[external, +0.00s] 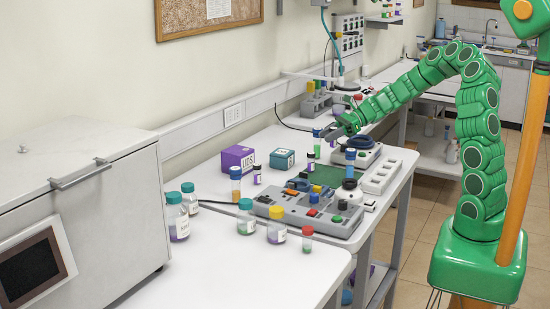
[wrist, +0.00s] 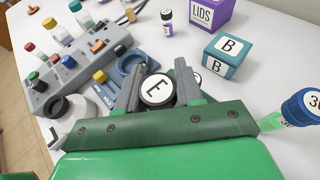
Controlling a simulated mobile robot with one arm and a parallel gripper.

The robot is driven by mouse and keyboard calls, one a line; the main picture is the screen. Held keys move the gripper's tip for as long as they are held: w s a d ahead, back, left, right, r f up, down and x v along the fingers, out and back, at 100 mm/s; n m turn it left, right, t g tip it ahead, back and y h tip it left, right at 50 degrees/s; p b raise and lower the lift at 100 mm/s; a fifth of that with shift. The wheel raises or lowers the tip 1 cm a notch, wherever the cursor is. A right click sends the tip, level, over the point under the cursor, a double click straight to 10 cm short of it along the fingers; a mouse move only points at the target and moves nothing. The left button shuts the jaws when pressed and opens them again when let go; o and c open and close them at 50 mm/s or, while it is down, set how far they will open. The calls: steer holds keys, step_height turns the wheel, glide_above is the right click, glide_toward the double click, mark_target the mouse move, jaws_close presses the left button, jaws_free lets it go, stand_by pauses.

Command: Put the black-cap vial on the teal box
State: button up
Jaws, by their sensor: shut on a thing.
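My gripper (wrist: 158,92) is shut on a vial with a black cap (wrist: 157,90) marked E. I see it from above, so its body is mostly hidden under the cap. In the external view my gripper (external: 338,131) is over the far part of the white bench. The teal box (wrist: 226,54), marked B, stands just beyond and to the right of the held vial in the wrist view. It also shows on the bench in the external view (external: 283,159), left of my gripper, with its top clear. A second small black-cap vial (wrist: 167,22) with purple contents stands apart on the bench.
A purple LIDS box (wrist: 210,13) stands behind the teal box. A blue-cap vial (wrist: 297,108) with green contents is close on the right. Several larger vials stand nearer the front in the external view.

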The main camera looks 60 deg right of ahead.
steer(key=w+a+r+n+g, duration=0.1)
steer(key=w+a+r, duration=0.2)
steer(key=w+r, duration=0.35)
glide_above(278, 153)
steer(key=shift+y, duration=0.4)
steer(key=shift+s+d+f, duration=0.1)
steer(key=shift+s+f, duration=0.05)
steer(key=shift+f, duration=3.5)
steer(key=shift+w+f, duration=0.25)
steer(key=shift+f, duration=1.6)
steer(key=o, duration=1)
